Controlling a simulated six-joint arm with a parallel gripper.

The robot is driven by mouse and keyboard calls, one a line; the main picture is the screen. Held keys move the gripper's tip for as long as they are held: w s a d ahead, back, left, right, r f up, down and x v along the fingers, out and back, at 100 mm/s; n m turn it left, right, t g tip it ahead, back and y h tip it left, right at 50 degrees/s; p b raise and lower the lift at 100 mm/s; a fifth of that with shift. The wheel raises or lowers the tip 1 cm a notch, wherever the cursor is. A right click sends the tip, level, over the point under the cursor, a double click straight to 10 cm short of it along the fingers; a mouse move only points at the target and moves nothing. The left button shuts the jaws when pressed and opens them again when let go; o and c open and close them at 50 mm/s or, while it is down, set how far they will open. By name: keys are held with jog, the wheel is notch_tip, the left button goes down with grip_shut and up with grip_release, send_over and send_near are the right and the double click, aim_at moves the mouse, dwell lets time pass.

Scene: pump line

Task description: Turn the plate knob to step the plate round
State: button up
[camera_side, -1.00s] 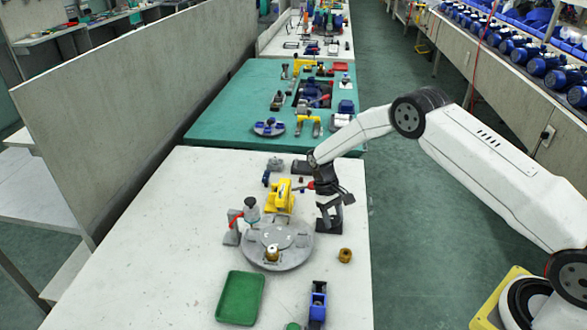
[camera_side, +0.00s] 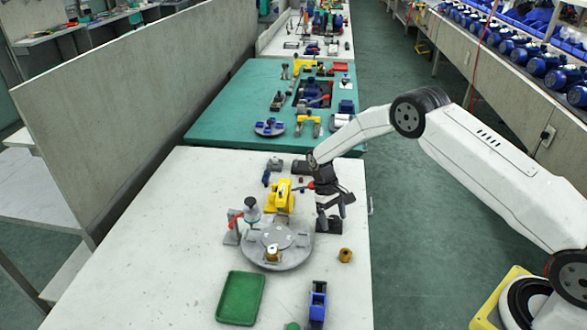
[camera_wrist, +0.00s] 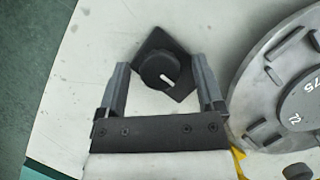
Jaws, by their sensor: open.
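The plate knob (camera_wrist: 160,72) is a round black dial with a white pointer mark, on a black square base (camera_wrist: 178,45). The pointer slants to the lower right in the wrist view. My gripper (camera_wrist: 160,62) is open, with one finger on each side of the knob and a visible gap to it on both sides. In the side view my gripper (camera_side: 334,208) is low over the black knob base (camera_side: 324,227) and hides the knob. The round grey plate (camera_side: 288,262) lies left of it and also shows in the wrist view (camera_wrist: 248,100). A brass part (camera_side: 272,253) sits on the plate's front.
A loose brass part (camera_side: 345,256) stands right of the plate. A green tray (camera_side: 240,298) and a blue fixture (camera_side: 317,303) are in front. A yellow device (camera_side: 280,198) and a grey stand with red (camera_side: 233,228) stand behind and left. The table's left side is clear.

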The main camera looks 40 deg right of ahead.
jog(key=v, duration=0.7)
jog(key=shift+r, duration=0.4)
jog(key=shift+r, duration=0.1)
jog(key=s+a+r+t, duration=0.2)
jog(key=s+r+t, duration=0.2)
jog(key=s+r, duration=0.5)
jog(key=s+a+r+t, duration=0.1)
jog(key=s+r+t, duration=0.2)
jog(key=s, duration=1.1)
jog(key=shift+s, duration=0.4)
jog(key=shift+a, duration=0.1)
